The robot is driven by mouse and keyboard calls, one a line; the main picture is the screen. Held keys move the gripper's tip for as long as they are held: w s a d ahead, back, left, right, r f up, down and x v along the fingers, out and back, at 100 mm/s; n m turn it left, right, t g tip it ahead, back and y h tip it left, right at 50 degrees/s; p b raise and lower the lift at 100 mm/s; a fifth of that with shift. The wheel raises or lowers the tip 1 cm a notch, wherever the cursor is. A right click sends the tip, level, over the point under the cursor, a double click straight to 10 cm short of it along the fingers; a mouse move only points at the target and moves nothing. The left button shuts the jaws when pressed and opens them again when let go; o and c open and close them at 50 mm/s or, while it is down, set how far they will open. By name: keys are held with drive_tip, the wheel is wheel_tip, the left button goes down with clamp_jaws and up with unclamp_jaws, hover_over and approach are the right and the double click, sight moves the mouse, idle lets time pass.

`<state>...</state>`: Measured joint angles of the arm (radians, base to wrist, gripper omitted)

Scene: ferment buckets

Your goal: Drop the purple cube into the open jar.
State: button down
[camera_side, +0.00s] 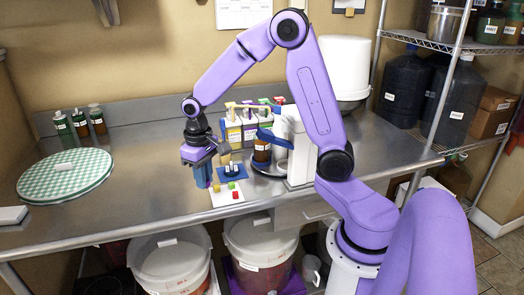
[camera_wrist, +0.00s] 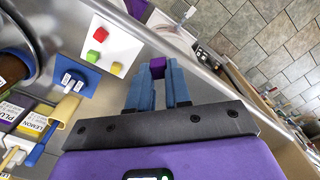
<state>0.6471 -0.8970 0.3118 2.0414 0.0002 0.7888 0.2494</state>
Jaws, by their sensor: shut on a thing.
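My gripper (camera_wrist: 157,78) has its blue fingers shut on the purple cube (camera_wrist: 157,64), which shows between the fingertips in the wrist view. In the side view my gripper (camera_side: 203,180) points down above the steel table, left of the white card; I cannot make out the cube there. A brown jar (camera_side: 261,150) stands right of and behind my gripper, on the dark round plate of a white device. Part of a brown jar (camera_wrist: 12,68) shows at the left edge of the wrist view. Its opening is not clear in either view.
A white card (camera_side: 222,197) holds red (camera_side: 235,195), green (camera_side: 231,185) and yellow (camera_side: 216,187) cubes. Behind it lies a blue mat (camera_side: 242,173) with small white-topped items. Labelled boxes (camera_side: 232,134) stand further back. A checkered round board (camera_side: 65,175) lies left.

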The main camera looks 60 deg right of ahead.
drive_tip(key=s+d+r, duration=0.1)
drive_tip(key=d+r, duration=0.3)
drive_tip(key=d, duration=0.7)
drive_tip(key=d+r, duration=0.4)
drive_tip(key=d, duration=0.6)
drive_tip(key=s+d+r, duration=0.1)
drive_tip(key=d+r, duration=0.3)
drive_tip(key=d, duration=0.7)
drive_tip(key=shift+w+f, duration=0.15)
drive_tip(key=shift+f, duration=1.25)
drive_tip(key=shift+w+f, duration=0.15)
drive_tip(key=shift+f, duration=1.25)
drive_tip(key=c, duration=1)
unclamp_jaws()
